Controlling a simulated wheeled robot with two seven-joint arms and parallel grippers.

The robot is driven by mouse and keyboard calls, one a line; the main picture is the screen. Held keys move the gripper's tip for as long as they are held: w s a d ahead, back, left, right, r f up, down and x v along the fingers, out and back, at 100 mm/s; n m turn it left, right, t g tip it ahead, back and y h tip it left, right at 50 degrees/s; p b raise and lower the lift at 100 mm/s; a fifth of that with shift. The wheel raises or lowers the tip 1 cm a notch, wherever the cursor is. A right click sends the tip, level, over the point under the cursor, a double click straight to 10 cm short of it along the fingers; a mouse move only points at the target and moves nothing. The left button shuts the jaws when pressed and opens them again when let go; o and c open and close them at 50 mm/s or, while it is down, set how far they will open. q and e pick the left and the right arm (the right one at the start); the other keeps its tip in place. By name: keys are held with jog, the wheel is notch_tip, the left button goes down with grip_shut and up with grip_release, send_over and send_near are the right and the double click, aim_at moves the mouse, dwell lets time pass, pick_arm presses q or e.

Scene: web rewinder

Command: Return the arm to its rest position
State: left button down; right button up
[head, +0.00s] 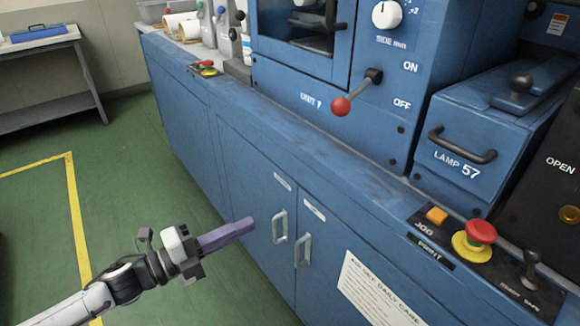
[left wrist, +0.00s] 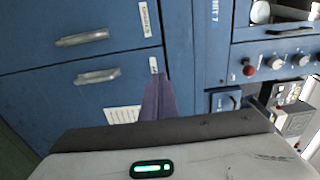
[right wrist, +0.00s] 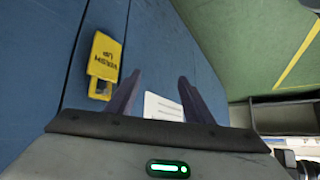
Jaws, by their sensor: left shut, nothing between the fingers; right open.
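My left gripper (head: 250,222) reaches in from the lower left of the head view. Its purple fingers are shut with nothing between them. The tips point at the blue cabinet front, a little left of the door handle (head: 280,227); I cannot tell the gap. In the left wrist view the shut fingers (left wrist: 160,78) show in front of the blue cabinet. My right arm is not in the head view. In the right wrist view my right gripper (right wrist: 156,80) is open and empty, with its fingers apart before a blue panel.
The blue machine cabinet (head: 190,125) fills the middle and right. A red-knobbed lever (head: 341,105) and a red emergency button (head: 481,232) stick out. A yellow tag (right wrist: 104,56) hangs on the blue panel. Green floor (head: 130,180) lies open to the left, before a grey table (head: 45,75).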

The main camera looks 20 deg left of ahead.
pick_arm(q)
jog(key=shift+d, duration=0.1)
pick_arm(e)
jog(key=shift+r, duration=0.1)
notch_tip(320, 180, up, 7)
jog(key=p, duration=0.9)
jog(key=shift+d+p, duration=0.25)
jog(key=shift+p, duration=0.1)
pick_arm(q)
jog(key=s+d+f+n+g+y, duration=0.2)
jog(key=s+d+f+n+y, duration=0.2)
jog(key=s+n, duration=0.5)
jog(key=s+d+f+n+g+y, duration=0.3)
jog(key=s+f+n, duration=0.5)
jog(key=n, duration=0.6)
jog(key=shift+s+d+f+g+y, duration=0.3)
jog(key=shift+s+d+y, duration=0.45)
jog(key=shift+s, duration=0.35)
pick_arm(e)
jog(key=shift+f, duration=0.2)
jog(key=shift+c, duration=0.4)
